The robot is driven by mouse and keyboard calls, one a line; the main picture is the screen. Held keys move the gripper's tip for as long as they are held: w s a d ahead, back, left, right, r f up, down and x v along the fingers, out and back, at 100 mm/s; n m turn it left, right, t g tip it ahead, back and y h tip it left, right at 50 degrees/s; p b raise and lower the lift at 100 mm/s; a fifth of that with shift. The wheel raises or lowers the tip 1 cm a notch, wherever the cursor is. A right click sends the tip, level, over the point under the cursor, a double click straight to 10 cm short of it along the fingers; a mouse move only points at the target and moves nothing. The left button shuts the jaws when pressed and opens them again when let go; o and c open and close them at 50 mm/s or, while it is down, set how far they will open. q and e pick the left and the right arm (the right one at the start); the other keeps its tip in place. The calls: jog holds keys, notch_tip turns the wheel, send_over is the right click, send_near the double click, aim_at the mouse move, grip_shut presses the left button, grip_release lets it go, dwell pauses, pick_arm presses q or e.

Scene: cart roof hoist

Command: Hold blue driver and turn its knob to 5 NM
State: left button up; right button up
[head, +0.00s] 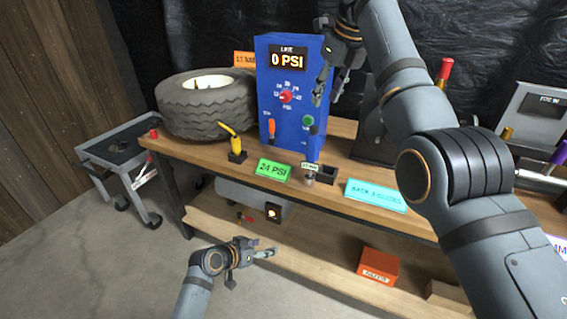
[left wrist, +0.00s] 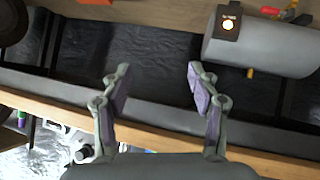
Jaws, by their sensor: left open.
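I cannot make out a blue driver in either view. At the right edge of the head view, a purple handle (head: 558,155) and a white card (head: 559,243) with partly cut-off purple lettering ending in M show; I cannot tell what the handle belongs to. My left gripper (head: 268,252) is open and empty, low in front of the bench; in the left wrist view its two fingers (left wrist: 158,85) stand wide apart with nothing between. My right gripper (head: 330,92) hangs in front of the blue box's upper right edge, fingers apart and empty.
The blue box (head: 262,100) reads 0 PSI and has a red knob (head: 286,97). A tire (head: 205,115), yellow tool (head: 233,143), green 24 PSI card (head: 274,171) and cyan card (head: 376,195) are on the bench. A grey tank (left wrist: 275,50) is under it. My right arm hides much of the right side.

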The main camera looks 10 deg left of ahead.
pick_arm(q)
jog(key=w+d+r+m+t+h, duration=0.25)
jog(key=w+r, duration=0.25)
jog(key=r, duration=0.6)
jog(key=m+t+h, duration=0.2)
jog(key=h, duration=0.2)
send_near(307, 152)
jog(key=x, duration=1.1)
jog(key=shift+w+d, duration=0.15)
jog(key=shift+d, duration=0.15)
grip_shut()
